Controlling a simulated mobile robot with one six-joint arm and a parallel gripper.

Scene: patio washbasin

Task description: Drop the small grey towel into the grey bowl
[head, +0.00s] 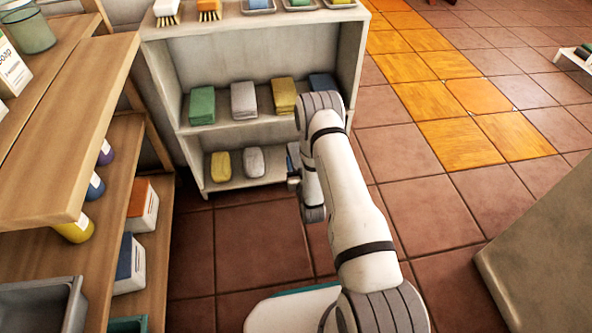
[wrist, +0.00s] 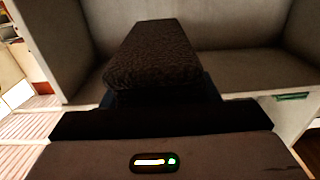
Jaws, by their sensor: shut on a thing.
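My gripper (wrist: 158,100) is shut on a dark, textured, block-shaped thing (wrist: 155,55) in the wrist view. It is in shadow, so I cannot tell its colour or whether it is a towel. In the head view my gripper (head: 293,180) is at the lower right of the shelf unit, mostly hidden by my arm. A small grey folded towel or pad (head: 254,162) lies on the lower shelf, left of my gripper. A larger grey folded towel (head: 244,100) lies on the shelf above. I cannot make out a grey bowl.
Green (head: 202,105), yellow (head: 284,95) and blue (head: 323,83) towels share the upper shelf. A yellow pad (head: 220,164) lies below. A wooden rack (head: 82,262) with bottles, boxes and a grey tub (head: 62,308) stands left. Tiled floor (head: 450,200) is open at right.

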